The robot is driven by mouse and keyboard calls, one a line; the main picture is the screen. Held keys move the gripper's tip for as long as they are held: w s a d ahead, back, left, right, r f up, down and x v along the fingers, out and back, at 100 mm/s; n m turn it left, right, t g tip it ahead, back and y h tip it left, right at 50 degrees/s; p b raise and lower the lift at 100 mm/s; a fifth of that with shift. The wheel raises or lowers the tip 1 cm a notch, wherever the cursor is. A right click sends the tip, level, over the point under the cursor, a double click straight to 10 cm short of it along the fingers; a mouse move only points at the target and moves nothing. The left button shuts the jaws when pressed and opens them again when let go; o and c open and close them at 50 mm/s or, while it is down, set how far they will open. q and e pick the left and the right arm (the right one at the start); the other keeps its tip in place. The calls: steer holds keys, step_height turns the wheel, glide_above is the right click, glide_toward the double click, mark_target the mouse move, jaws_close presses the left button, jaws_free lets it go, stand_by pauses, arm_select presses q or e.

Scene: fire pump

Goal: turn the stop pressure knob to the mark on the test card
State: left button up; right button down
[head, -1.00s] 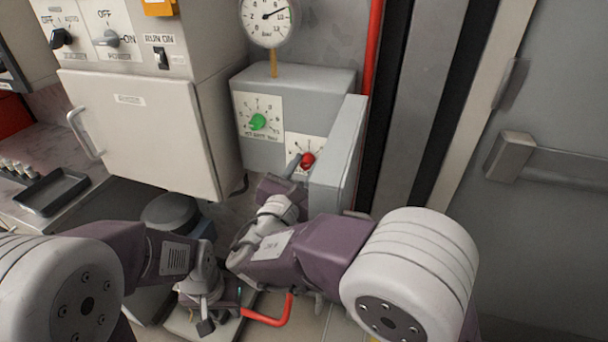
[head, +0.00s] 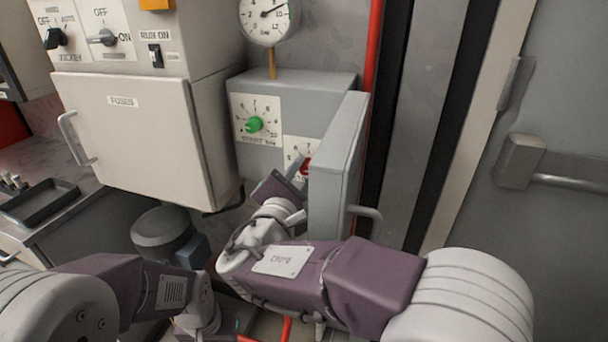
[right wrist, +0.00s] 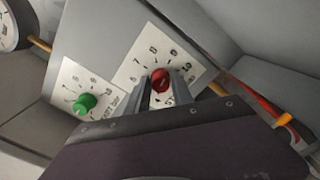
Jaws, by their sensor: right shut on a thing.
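The red knob (head: 306,164) sits on a white numbered dial on the grey box, largely hidden behind my right gripper (head: 301,166) in the head view. The right wrist view shows the red knob (right wrist: 160,80) between the two fingertips of my right gripper (right wrist: 161,88), which is shut on it. The dial's lettering below the knob is partly covered by the fingers. A green knob (head: 254,124) on the START dial is to the left, clear of the gripper. I cannot make out a test card. My left forearm shows at lower left; its fingertips are out of frame.
The box's open grey door (head: 337,165) stands close to the right of my right gripper. A pressure gauge (head: 268,14) is above the box. A white cabinet (head: 130,130) is to the left, and a red pipe (head: 371,50) runs behind the door.

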steer(key=c, duration=1.1)
jaws_free()
